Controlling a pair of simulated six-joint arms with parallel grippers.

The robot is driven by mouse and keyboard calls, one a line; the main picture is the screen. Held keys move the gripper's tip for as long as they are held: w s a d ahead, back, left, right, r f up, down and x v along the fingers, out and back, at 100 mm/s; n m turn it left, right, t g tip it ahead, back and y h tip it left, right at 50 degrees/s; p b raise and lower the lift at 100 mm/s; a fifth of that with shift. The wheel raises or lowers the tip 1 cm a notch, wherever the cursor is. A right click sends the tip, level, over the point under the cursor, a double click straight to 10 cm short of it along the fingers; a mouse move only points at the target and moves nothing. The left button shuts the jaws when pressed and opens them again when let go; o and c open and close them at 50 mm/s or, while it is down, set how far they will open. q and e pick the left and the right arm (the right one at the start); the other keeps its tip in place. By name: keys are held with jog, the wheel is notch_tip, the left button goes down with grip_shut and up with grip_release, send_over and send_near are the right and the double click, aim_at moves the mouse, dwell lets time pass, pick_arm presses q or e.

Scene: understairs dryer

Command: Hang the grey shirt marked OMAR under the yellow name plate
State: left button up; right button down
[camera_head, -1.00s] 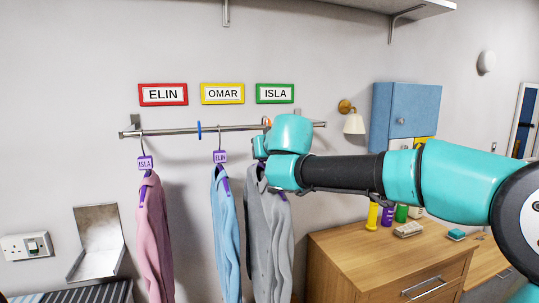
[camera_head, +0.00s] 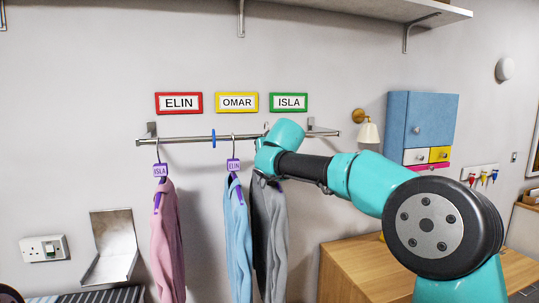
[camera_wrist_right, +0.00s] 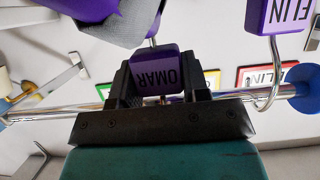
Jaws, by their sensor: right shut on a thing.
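The grey shirt (camera_head: 271,240) hangs from its hanger below my right gripper (camera_head: 262,158), right of the blue shirt. In the right wrist view my right gripper (camera_wrist_right: 157,88) is shut on the purple OMAR tag (camera_wrist_right: 155,72) of that hanger, close to the rail. Whether its hook rests on the rail is unclear. The yellow OMAR plate (camera_head: 237,102) is on the wall above the rail (camera_head: 185,140). The blue shirt (camera_head: 237,240), tagged ELIN (camera_head: 234,165), hangs below this plate. My left gripper is out of view.
The pink shirt (camera_head: 167,240), tagged ISLA (camera_head: 160,170), hangs under the red ELIN plate (camera_head: 179,103). A blue ring (camera_head: 213,138) sits on the rail between the pink and blue shirts. The green ISLA plate (camera_head: 289,102) is at right. A wall lamp (camera_head: 368,130) stands beyond the rail's right end.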

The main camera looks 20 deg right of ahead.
jog(key=shift+w, duration=1.05)
jog(key=shift+f, duration=1.35)
jog(key=c, duration=0.5)
grip_release()
jog(key=v, duration=1.7)
jog(key=shift+s+r, duration=0.1)
